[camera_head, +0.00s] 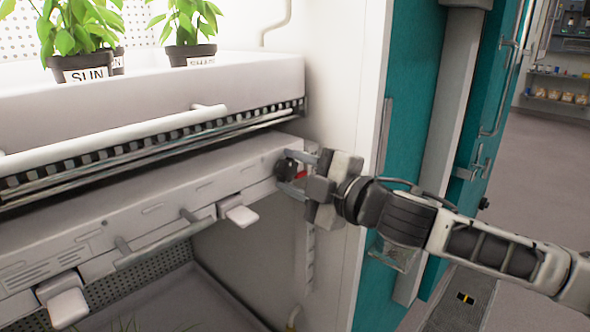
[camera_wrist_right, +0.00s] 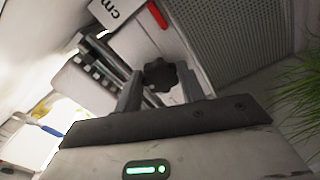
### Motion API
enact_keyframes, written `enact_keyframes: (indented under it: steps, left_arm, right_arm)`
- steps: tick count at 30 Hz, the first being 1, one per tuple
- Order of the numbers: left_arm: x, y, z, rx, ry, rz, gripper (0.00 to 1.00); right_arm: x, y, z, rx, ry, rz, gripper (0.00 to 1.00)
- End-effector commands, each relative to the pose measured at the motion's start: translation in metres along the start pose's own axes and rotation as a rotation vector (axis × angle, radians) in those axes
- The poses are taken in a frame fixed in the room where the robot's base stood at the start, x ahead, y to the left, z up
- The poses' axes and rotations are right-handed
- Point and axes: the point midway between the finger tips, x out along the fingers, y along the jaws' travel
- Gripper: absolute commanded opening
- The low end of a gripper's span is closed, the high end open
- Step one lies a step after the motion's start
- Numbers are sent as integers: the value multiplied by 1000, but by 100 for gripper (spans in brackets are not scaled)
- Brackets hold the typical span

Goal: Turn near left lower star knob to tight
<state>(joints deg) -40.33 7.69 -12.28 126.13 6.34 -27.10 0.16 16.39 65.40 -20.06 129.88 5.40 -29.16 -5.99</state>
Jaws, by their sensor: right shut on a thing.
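A dark star knob (camera_head: 286,168) sits at the right end of the grey panel under the plant shelf. In the right wrist view the black lobed knob (camera_wrist_right: 160,74) lies between the two fingers. My right gripper (camera_head: 298,172) reaches in from the right and is shut on the knob. Its fingers also show on both sides of the knob in the wrist view (camera_wrist_right: 161,88). The side of the knob toward the gripper is partly hidden in the head view. My left gripper is not in view.
Potted plants labelled SUN (camera_head: 88,72) stand in a white tray (camera_head: 240,75) above. A white handle bar (camera_head: 120,137) and paddle latches (camera_head: 238,211) stick out nearby. A teal door (camera_head: 408,90) stands right of the chamber. Floor is open at far right.

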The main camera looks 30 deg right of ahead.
Motion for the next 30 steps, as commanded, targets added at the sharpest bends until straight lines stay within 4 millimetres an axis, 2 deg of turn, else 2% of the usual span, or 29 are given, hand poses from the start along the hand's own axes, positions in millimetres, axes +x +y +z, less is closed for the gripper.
enact_keyframes:
  steps: [9, 21, 22, 24, 30]
  left_arm:
    - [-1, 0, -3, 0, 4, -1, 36]
    - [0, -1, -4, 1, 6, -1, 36]
    - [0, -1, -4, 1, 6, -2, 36]
    - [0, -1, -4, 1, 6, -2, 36]
    - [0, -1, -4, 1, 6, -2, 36]
  right_arm:
    - [0, 0, 0, 74, 2, 1, 17]
    - [0, 1, -1, 80, 2, 2, 17]
    - [0, 1, -1, 80, 2, 2, 42]
    - [0, 1, -1, 80, 2, 2, 61]
    - [0, 0, 0, 78, 1, 1, 61]
